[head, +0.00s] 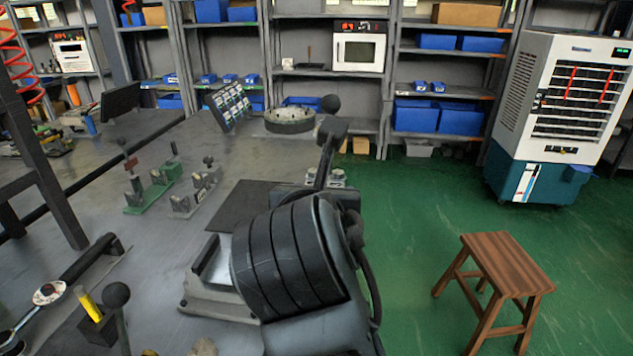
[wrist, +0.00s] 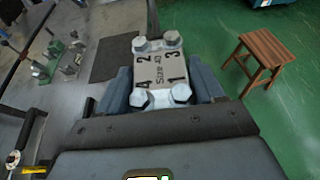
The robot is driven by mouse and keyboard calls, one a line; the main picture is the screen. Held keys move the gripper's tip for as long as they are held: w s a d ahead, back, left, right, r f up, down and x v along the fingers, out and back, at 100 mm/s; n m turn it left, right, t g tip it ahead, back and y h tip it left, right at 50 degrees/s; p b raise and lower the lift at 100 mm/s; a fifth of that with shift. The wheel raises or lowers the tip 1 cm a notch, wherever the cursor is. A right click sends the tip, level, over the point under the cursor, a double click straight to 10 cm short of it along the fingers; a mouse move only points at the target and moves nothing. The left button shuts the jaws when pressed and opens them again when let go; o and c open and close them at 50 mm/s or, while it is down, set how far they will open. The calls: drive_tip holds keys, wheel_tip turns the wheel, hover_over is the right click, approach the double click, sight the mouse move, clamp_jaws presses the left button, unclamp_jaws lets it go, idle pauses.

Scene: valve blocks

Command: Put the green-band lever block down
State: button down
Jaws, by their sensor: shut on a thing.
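The held lever block (wrist: 160,72) has a pale top marked "Size 40", numbers 1 to 4 and a bolt at each corner. My gripper (wrist: 161,85) is shut on it, with a blue-grey finger on either side. In the head view its bolts (head: 338,176) show just past my arm, which hides most of the block and gripper. I see no green band. The block appears above the bench's right edge, by a dark mat (head: 235,207); its height is unclear.
A green fixture (head: 150,195) and a grey fixture (head: 192,190) stand on the bench left of the mat. A round grey part (head: 289,120) and a tilted panel (head: 228,107) are farther back. A wooden stool (head: 497,262) stands on the green floor at right.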

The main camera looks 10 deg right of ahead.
drive_tip(key=s+d+f+n+y, duration=0.1)
drive_tip(key=d+f, duration=0.3)
drive_tip(key=f, duration=0.8)
drive_tip(key=s+d+f+n+y, duration=0.1)
drive_tip(key=s+d+f, duration=0.3)
drive_tip(key=f, duration=0.8)
drive_tip(key=s+d+f+n+y, duration=0.1)
drive_tip(key=d+f, duration=0.3)
drive_tip(key=f, duration=0.7)
drive_tip(key=shift+s+f+n+t+y, duration=0.4)
drive_tip(key=shift+s+y, duration=0.25)
drive_tip(key=shift+y, duration=0.05)
drive_tip(key=shift+w, duration=0.1)
